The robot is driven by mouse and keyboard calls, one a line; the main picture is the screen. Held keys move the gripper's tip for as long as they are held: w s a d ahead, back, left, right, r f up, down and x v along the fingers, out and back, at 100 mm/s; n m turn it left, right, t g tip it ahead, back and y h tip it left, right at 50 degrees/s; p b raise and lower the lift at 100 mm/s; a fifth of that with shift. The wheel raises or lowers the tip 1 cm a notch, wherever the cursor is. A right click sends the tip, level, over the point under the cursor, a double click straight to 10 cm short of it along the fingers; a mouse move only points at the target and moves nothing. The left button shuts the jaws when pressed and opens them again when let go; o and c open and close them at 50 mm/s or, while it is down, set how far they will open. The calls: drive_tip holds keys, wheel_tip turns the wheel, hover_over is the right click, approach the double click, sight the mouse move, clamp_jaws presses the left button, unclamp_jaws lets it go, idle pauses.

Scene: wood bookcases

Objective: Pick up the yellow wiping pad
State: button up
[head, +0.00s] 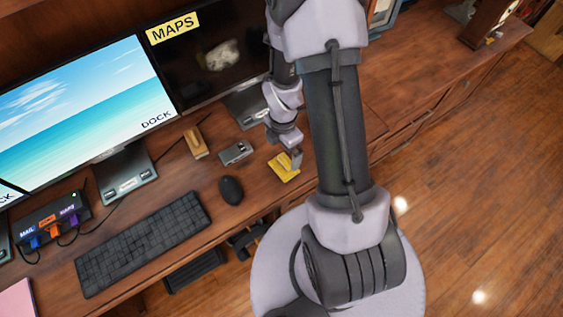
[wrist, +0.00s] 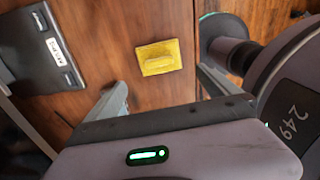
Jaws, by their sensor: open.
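The yellow wiping pad (head: 285,167) lies flat on the wooden desk, right of the black mouse in the head view. In the wrist view the pad (wrist: 158,57) is a yellow square with a raised grip block on top, lying beyond the fingertips. My gripper (wrist: 160,88) is open and empty, its two fingers spread wide to either side below the pad. In the head view my gripper (head: 296,160) hangs over the pad's right edge and partly covers it. The gap between fingertips and pad is hard to judge.
The mouse (head: 231,190), a small grey box (head: 236,152), a wooden block (head: 196,143) and a keyboard (head: 143,242) lie left of the pad. Monitors (head: 90,98) stand behind. A black monitor base (wrist: 48,45) shows at left in the wrist view. The desk (head: 400,80) is clear farther right.

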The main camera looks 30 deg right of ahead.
sight(284, 161)
wheel_tip(284, 161, down, 4)
drive_tip(key=shift+r+b, duration=0.2)
drive_tip(key=shift+b, duration=0.15)
drive_tip(key=f, duration=0.2)
drive_tip(key=f+b, duration=0.2)
drive_tip(key=f, duration=0.1)
drive_tip(key=shift+d+f, duration=0.3)
drive_tip(key=shift+f, duration=0.05)
drive_tip(key=shift+r, duration=0.15)
drive_tip(key=shift+c, duration=0.2)
drive_tip(key=c, duration=1.4)
drive_tip(key=shift+o, duration=0.2)
drive_tip(key=shift+r, duration=0.1)
